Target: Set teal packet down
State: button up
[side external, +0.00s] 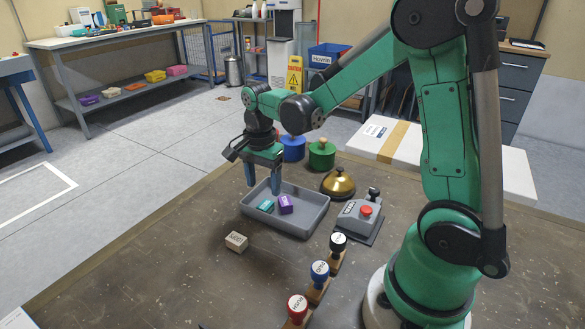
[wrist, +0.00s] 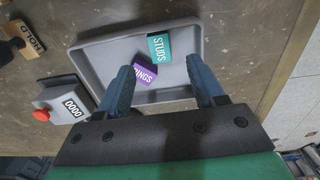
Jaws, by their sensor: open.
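The teal packet (side external: 265,207) lies in the grey tray (side external: 305,231), and it shows in the wrist view (wrist: 158,47) with the word STUDS on it. The teal packet is apart from both fingers.
A beige block (side external: 236,242) sits in front of the tray. A brass bell (side external: 338,183), a grey box with a red button (side external: 357,217) and several stamps (side external: 319,274) stand to the right. Blue (side external: 292,149) and green (side external: 321,155) lidded pots stand behind. The table's left front is clear.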

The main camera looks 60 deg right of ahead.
aim_at(265, 205)
notch_tip(265, 205, up, 7)
jog(key=s+a+n+t, duration=0.5)
jog(key=a+n+t, duration=0.2)
jog(key=n, duration=1)
jog(key=shift+s+a+r+n, duration=0.15)
jog(key=shift+s+r+n, duration=0.15)
jog(key=shift+s, duration=0.1)
